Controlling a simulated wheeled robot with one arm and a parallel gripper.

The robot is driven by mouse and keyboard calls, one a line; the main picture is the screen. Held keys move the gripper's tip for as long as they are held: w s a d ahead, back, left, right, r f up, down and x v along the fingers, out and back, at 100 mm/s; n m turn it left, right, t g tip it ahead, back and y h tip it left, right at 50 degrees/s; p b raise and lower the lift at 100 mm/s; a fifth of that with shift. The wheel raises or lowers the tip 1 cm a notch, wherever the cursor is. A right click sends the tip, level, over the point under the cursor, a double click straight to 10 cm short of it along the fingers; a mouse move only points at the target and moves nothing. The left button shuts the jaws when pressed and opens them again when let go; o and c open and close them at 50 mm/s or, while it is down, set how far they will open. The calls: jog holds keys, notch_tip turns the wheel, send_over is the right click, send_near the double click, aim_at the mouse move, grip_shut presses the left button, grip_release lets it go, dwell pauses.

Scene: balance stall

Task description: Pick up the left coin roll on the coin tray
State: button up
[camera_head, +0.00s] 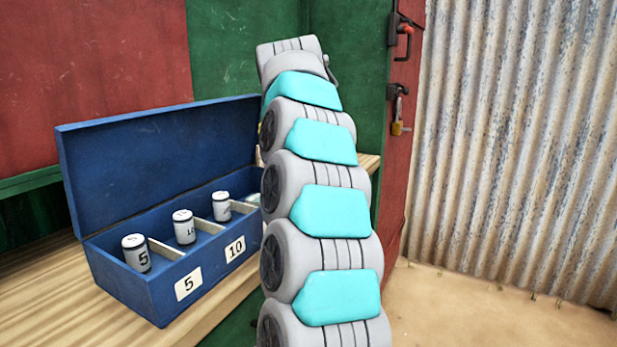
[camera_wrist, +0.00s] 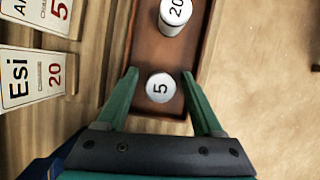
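In the wrist view, the brown coin tray (camera_wrist: 193,52) holds two white coin rolls standing upright. One roll marked 5 (camera_wrist: 160,88) stands between the two green fingers of my gripper (camera_wrist: 160,75). The fingers are open, with a visible gap on each side of the roll. The other roll, marked 20 (camera_wrist: 174,14), stands farther up the picture, beyond the fingertips, and is partly cut off by the frame. In the head view my arm hides the gripper and the tray.
In the head view an open blue box (camera_head: 150,297) with several coin rolls in compartments labelled 5 and 10 stands on the wooden counter (camera_head: 40,300). In the wrist view, cards (camera_wrist: 32,78) lie left of the tray. Sandy ground (camera_wrist: 265,70) shows to the right.

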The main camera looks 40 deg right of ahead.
grip_shut()
dwell(0.3)
jog(key=shift+r, duration=0.2)
dwell(0.4)
jog(key=shift+r, duration=0.75)
jog(key=shift+s+d+r, duration=0.15)
jog(key=shift+r, duration=0.6)
jog(key=shift+r, duration=0.15)
